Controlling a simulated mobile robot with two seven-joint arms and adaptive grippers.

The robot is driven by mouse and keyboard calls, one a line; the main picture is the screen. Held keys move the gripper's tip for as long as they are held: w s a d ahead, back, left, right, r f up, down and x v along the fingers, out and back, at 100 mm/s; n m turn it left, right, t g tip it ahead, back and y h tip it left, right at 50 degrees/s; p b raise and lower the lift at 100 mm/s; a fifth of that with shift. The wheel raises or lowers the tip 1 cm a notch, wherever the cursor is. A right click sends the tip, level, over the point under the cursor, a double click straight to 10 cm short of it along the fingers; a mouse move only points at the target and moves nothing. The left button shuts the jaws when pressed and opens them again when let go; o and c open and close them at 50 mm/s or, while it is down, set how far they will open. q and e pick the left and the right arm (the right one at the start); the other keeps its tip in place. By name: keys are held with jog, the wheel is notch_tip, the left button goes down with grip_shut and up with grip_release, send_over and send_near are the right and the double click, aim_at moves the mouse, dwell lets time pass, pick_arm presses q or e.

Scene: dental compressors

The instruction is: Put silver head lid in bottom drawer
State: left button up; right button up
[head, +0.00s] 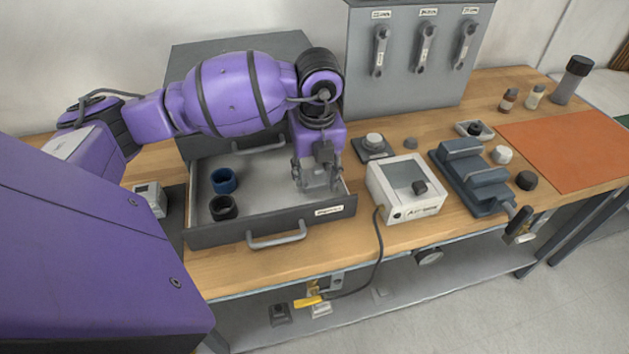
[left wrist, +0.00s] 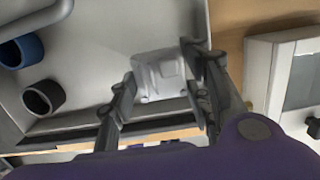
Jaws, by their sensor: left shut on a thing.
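The silver head lid (left wrist: 159,76) is a small, squarish, pale grey piece in the left wrist view, between the two fingers of my left gripper (left wrist: 158,88). In the head view the left gripper (head: 318,176) points down inside the right end of the open bottom drawer (head: 250,229), shut on the lid (head: 319,181). Whether the lid touches the drawer floor is hard to tell. The drawer is pulled out of a grey cabinet (head: 215,50), below a closed front with a handle. My right gripper is not in view.
A blue ring (head: 223,181) and a black ring (head: 222,208) stand at the drawer's left side. A white box (head: 404,188) with a cable is just right of the drawer. A grey panel (head: 415,60) with hanging tools stands behind. An orange mat (head: 570,150) lies at right.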

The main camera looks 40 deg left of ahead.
aim_at(315, 177)
pick_arm(q)
jog(key=shift+w+f, duration=0.1)
jog(key=shift+f, duration=1.45)
jog(key=shift+f, duration=0.1)
jog(key=shift+f, duration=0.15)
jog(key=o, duration=1.3)
jog(key=shift+c, duration=0.2)
notch_tip(315, 177, up, 12)
jog(key=s+d, duration=0.1)
jog(key=shift+r, duration=0.2)
